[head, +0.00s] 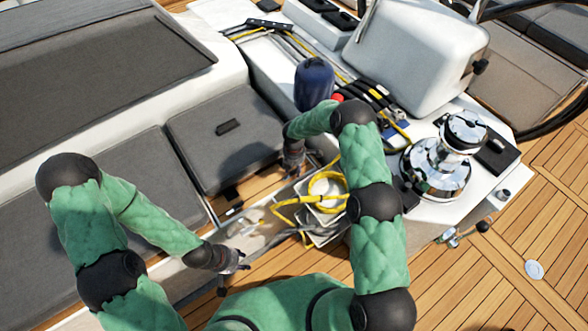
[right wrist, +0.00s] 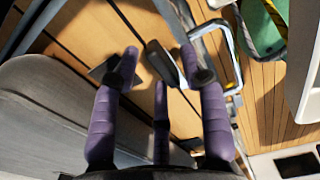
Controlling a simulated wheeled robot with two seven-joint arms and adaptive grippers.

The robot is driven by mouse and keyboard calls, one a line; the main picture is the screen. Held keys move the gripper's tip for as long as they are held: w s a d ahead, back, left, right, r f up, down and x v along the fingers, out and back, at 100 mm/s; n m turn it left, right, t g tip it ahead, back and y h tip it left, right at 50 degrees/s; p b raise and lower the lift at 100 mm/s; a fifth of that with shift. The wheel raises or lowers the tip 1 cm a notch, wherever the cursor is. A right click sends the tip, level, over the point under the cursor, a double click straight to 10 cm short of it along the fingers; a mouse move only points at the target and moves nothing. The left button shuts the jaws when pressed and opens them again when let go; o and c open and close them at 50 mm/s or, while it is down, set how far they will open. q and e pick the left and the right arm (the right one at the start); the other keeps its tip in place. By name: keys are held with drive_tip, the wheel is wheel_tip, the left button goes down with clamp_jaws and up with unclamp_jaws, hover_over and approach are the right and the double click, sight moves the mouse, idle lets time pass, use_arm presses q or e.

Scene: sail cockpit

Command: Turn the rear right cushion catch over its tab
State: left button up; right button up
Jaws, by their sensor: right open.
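The grey seat cushion (head: 195,150) lies beside a strip of teak, with a small black piece (head: 228,127) on its top. In the right wrist view the cushion's grey edge (right wrist: 40,115) runs along the left. A dark flat piece (right wrist: 159,60) that may be the catch shows between the fingertips; I cannot tell whether it covers a tab. My right gripper (head: 292,170) is beside the cushion's right edge, its fingers spread around that piece in the wrist view (right wrist: 160,68); contact is unclear. My left gripper (head: 236,280) is low, apart from the cushion, with fingers spread and empty.
A chrome winch (head: 440,160) and white housing (head: 418,50) are at the right.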

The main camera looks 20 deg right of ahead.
clamp_jaws()
drive_tip(key=shift+m, duration=0.4)
drive_tip(key=m+b, duration=0.1)
drive_tip(key=m, duration=0.2)
drive_tip(key=shift+f+b, duration=0.1)
drive_tip(key=shift+b, duration=0.2)
drive_tip(key=m+b, duration=0.1)
drive_tip(key=m, duration=0.3)
drive_tip(key=shift+d+m, duration=0.15)
drive_tip(key=shift+m, duration=0.15)
drive_tip(key=m+b, duration=0.1)
drive_tip(key=m, duration=0.4)
drive_tip(key=shift+s+d+b, duration=0.1)
drive_tip(key=shift+b, duration=0.3)
drive_tip(key=m, duration=0.4)
drive_tip(key=shift+b, duration=0.4)
drive_tip(key=shift+m, duration=0.4)
